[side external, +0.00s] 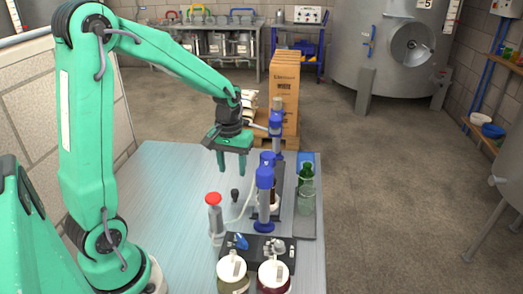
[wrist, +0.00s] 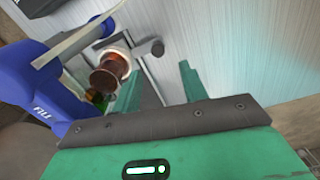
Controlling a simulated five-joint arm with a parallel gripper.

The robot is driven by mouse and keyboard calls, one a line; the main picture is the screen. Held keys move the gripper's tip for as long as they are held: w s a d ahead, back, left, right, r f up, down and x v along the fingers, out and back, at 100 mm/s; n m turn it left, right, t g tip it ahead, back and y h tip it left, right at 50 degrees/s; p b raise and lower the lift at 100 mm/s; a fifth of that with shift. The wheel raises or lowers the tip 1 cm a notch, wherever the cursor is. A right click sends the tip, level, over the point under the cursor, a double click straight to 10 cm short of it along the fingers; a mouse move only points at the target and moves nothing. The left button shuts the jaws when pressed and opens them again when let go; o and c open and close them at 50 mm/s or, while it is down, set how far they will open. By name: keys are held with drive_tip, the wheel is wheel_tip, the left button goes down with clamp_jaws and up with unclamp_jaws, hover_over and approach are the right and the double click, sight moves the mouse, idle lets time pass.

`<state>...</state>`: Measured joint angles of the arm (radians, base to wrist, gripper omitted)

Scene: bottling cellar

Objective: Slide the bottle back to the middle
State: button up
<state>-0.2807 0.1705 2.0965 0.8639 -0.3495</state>
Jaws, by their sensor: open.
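A brown bottle (side external: 272,190) stands among the blue-topped filling columns, partly hidden by the front one. In the wrist view a brown bottle neck and mouth (wrist: 110,70) show just left of my left finger, apart from it as far as I can tell. A green bottle (side external: 306,188) stands upright on a dark strip (side external: 306,228) along the table's right edge. My gripper (side external: 233,166) is open and empty, fingers down, above the table's back part and left of the columns. In the wrist view my gripper (wrist: 157,88) has both fingers spread with nothing between them.
The blue-topped column (side external: 264,200) stands close to the brown bottle. A red-topped bottle (side external: 214,215) stands to the left, and two lidded jars (side external: 232,272) (side external: 274,275) at the front. The table's left side (side external: 165,200) is clear.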

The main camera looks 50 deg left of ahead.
sight(234, 191)
drive_tip(key=shift+d+f, duration=0.1)
drive_tip(key=shift+f, duration=3.75)
clamp_jaws()
